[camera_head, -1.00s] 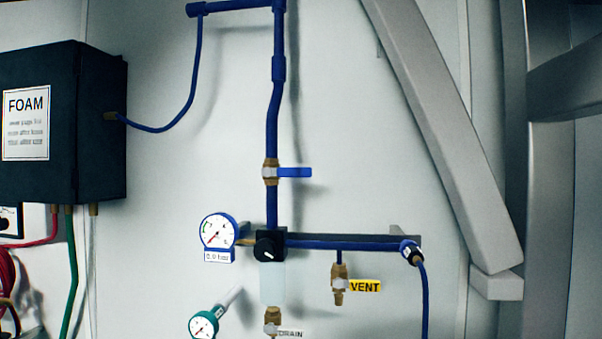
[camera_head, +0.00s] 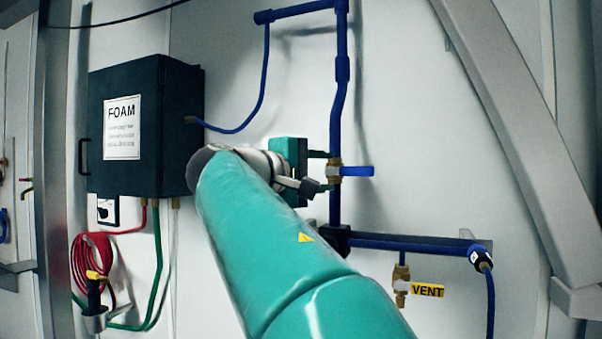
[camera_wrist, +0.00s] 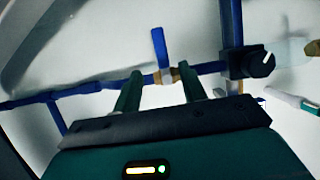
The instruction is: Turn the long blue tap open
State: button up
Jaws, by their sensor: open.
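The long blue tap handle (camera_head: 357,171) sticks out level to the right from its brass valve (camera_head: 335,171), crosswise to the upright blue pipe (camera_head: 336,119). My gripper (camera_head: 326,171) comes from the left, its fingertips close to the valve; contact cannot be told. In the wrist view my gripper (camera_wrist: 162,74) is open and empty, its two green fingers apart. There the brass valve (camera_wrist: 166,76) appears between the fingertips, and the blue handle (camera_wrist: 159,46) extends upward beyond them. My arm hides the lower pipework left of the valve in the head view.
A black FOAM box (camera_head: 152,130) hangs on the wall at left, with red hose (camera_head: 92,262) below. The VENT valve (camera_head: 401,280) sits below right. A grey diagonal beam (camera_head: 510,120) stands at right. In the wrist view a black knob (camera_wrist: 259,64) is right of the fingers.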

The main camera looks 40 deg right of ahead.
aim_at(356, 171)
jog(key=d, duration=1.3)
jog(key=shift+d, duration=0.1)
jog(key=shift+s, duration=0.1)
jog(key=shift+c, duration=0.2)
grip_shut()
